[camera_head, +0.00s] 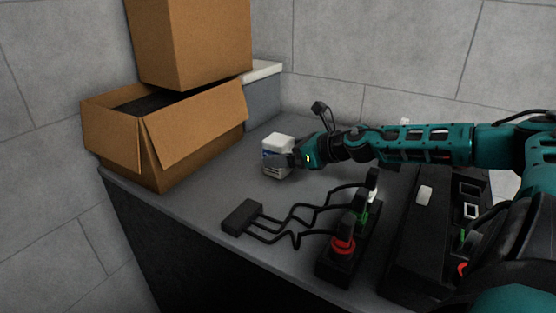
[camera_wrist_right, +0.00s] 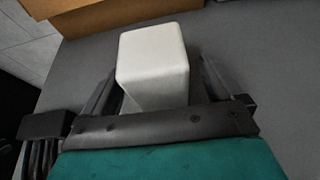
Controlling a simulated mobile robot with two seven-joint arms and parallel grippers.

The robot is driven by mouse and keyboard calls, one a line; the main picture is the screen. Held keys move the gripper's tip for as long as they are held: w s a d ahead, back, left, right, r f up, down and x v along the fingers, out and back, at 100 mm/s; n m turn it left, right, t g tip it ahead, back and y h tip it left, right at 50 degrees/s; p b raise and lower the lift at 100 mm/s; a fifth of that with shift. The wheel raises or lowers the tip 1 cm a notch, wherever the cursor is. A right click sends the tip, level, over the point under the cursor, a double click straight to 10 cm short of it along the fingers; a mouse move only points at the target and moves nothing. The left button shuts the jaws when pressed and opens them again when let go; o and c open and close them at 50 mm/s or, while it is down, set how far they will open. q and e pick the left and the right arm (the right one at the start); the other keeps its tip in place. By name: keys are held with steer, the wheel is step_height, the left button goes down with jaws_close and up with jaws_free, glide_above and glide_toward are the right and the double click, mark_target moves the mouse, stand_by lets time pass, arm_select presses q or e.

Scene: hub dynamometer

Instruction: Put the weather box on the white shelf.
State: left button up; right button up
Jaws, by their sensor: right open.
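The weather box, a small white box with a dark label (camera_head: 275,142), stands upright on the grey table. My right gripper (camera_head: 284,160) reaches it from the right with its jaws open. In the right wrist view the white box (camera_wrist_right: 153,58) sits between the two spread fingers, one on each side. I cannot tell whether either finger touches it. The white shelf (camera_head: 263,70) shows at the back, a pale top on a grey body, partly hidden by cardboard boxes. My left gripper is not in view.
An open cardboard box (camera_head: 190,140) stands at the left, with another cardboard box (camera_head: 190,40) above it. A black hub (camera_head: 243,217) with cables lies in front, near a power strip (camera_head: 338,265) with plugs. Bare table (camera_head: 200,195) lies left of the hub.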

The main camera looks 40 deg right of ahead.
steer(key=shift+w+a+p, duration=0.1)
steer(key=shift+w+p, duration=0.4)
steer(key=shift+w, duration=0.05)
steer(key=shift+w+a+f, duration=0.25)
steer(key=shift+w, duration=0.05)
steer(key=c, duration=1.2)
steer(key=shift+c, duration=0.8)
steer(key=shift+r, duration=0.2)
